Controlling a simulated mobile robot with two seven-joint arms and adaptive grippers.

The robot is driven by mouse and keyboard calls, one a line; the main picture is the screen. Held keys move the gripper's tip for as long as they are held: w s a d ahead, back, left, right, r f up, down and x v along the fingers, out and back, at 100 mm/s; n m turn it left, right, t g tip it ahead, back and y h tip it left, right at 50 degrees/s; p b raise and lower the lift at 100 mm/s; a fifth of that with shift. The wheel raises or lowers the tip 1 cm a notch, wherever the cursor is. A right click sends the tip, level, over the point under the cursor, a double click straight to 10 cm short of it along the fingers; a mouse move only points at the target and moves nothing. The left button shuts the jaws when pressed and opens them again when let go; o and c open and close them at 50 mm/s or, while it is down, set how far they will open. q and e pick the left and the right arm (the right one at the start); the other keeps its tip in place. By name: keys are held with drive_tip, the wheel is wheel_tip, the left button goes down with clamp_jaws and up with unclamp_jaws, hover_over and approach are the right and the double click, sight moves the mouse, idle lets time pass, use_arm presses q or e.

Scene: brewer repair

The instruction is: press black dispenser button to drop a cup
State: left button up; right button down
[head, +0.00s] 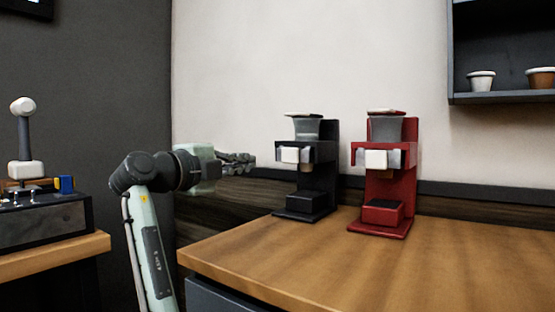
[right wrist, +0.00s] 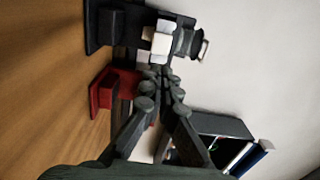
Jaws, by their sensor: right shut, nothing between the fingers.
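The black dispenser (head: 315,180) stands on the wooden counter with a white block-like button (head: 290,155) on its front and a grey cup-shaped top. My right gripper (head: 250,161) is shut and empty, level with the button and to its left, with a visible gap between. In the right wrist view the shut fingertips (right wrist: 163,80) show just below the white button (right wrist: 160,42) of the black dispenser (right wrist: 108,25); contact does not show. I see no loose cup below the dispenser. My left gripper is out of view.
A red dispenser (head: 384,185) with its own white button (head: 376,160) stands close to the right of the black one. A wall shelf (head: 500,98) with pots is at the upper right. The counter (head: 300,262) is clear in front. A second machine (head: 45,215) stands at far left.

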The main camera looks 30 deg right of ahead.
drive_tip(key=p, duration=0.1)
approach(289, 157)
drive_tip(key=p+x, duration=0.1)
drive_tip(key=x, duration=0.4)
drive_tip(key=shift+w+d, duration=0.15)
drive_tip(key=shift+d, duration=0.1)
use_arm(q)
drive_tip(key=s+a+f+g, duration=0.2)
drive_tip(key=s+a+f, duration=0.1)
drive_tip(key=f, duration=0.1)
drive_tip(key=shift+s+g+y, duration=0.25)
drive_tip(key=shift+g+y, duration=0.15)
use_arm(e)
drive_tip(key=shift+w+d, duration=0.25)
drive_tip(key=shift+d, duration=0.3)
